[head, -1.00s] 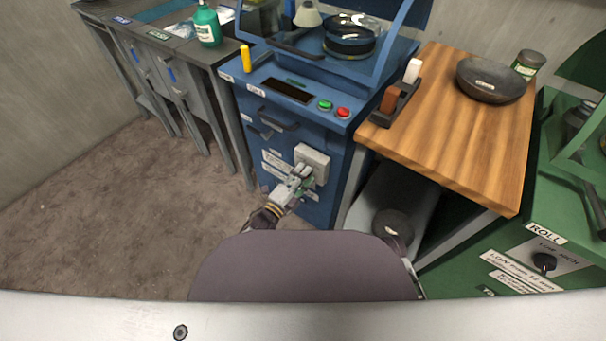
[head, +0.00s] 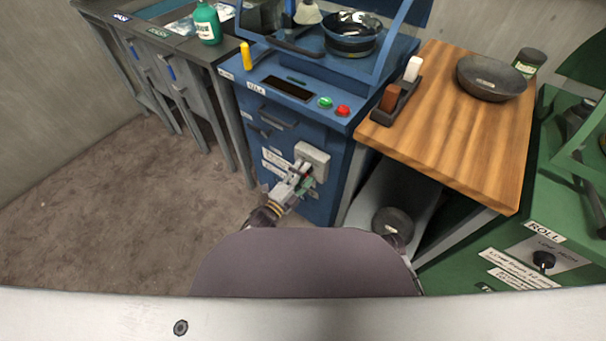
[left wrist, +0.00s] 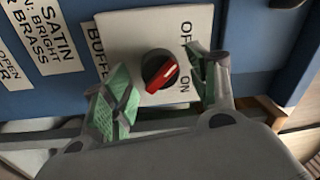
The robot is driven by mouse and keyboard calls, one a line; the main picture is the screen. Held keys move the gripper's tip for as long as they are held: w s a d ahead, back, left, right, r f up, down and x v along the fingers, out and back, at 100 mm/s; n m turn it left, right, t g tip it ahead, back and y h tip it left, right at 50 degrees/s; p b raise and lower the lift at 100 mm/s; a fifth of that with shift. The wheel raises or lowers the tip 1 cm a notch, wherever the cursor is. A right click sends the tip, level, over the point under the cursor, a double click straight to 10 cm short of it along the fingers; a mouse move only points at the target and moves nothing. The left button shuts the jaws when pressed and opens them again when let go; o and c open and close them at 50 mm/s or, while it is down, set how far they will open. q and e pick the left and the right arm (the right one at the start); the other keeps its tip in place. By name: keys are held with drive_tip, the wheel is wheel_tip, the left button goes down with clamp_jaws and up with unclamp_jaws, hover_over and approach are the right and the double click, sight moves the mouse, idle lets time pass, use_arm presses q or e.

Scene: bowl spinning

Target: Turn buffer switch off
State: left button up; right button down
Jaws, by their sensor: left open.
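The buffer switch (left wrist: 160,71) is a round black and red rotary knob on a pale plate (left wrist: 125,30) marked OFF and ON. In the left wrist view its white pointer line slants toward the right side, between the two words. In the head view the plate (head: 313,156) is on the front of the blue machine, and my left gripper (head: 300,180) largely covers the knob. My left gripper (left wrist: 161,88) is open, its green-padded fingers on either side of the knob, with gaps visible. My right gripper is not in view.
The blue machine (head: 252,128) has a handle above the plate, and green (head: 325,102) and red (head: 343,111) buttons on top. A wooden table (head: 450,130) with a dark bowl (head: 491,78) stands to the right. Open floor (head: 110,220) lies to the left.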

use_arm(q)
drive_tip(key=v, duration=1.2)
idle(0.5)
drive_tip(key=shift+f+n, duration=0.1)
drive_tip(key=shift+n, duration=0.2)
idle(0.4)
